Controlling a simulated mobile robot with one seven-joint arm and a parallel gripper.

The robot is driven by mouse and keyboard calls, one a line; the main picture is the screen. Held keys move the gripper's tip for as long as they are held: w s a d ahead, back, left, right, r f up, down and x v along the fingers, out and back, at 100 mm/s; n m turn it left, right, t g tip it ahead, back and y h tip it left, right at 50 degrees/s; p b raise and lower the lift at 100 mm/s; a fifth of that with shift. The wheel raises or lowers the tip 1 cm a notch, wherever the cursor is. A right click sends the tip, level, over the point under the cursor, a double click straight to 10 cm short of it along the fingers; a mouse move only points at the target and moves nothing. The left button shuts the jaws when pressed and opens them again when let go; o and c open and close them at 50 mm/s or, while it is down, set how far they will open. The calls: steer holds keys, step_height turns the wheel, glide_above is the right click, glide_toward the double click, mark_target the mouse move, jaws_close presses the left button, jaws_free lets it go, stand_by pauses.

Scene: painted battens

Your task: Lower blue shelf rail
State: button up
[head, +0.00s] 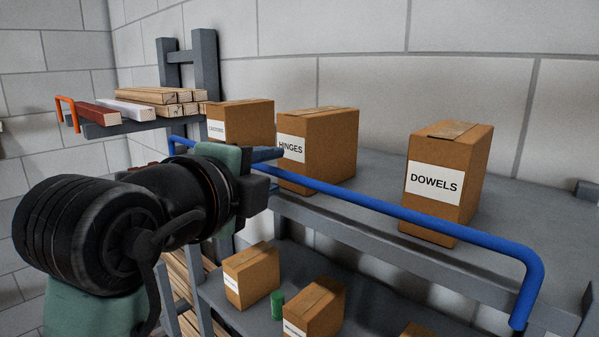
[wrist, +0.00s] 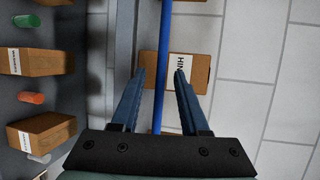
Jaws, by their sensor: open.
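The blue shelf rail (head: 400,209) is a long round bar along the front edge of the upper grey shelf, raised above it, with a bent-down end at the right. Its left end shows beyond my arm, and its middle is partly hidden by my gripper. My gripper (head: 268,154) is open and empty, beside the rail's left part. In the wrist view the rail (wrist: 161,60) runs lengthwise between the two open fingers of my gripper (wrist: 161,72). I cannot tell how deep the rail lies between them; no finger clearly touches it.
Boxes marked HINGES (head: 318,150) and DOWELS (head: 447,183) and another box (head: 240,122) stand behind the rail. Smaller boxes (head: 251,270) and a green cylinder (head: 278,304) are on the lower shelf. Painted battens (head: 128,108) lie on a rack at left, by an orange rail (head: 67,112).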

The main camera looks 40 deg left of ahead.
steer(key=shift+w+a+f, duration=0.1)
steer(key=shift+w+a, duration=0.1)
steer(key=shift+w, duration=0.5)
jaws_close()
stand_by(1.0)
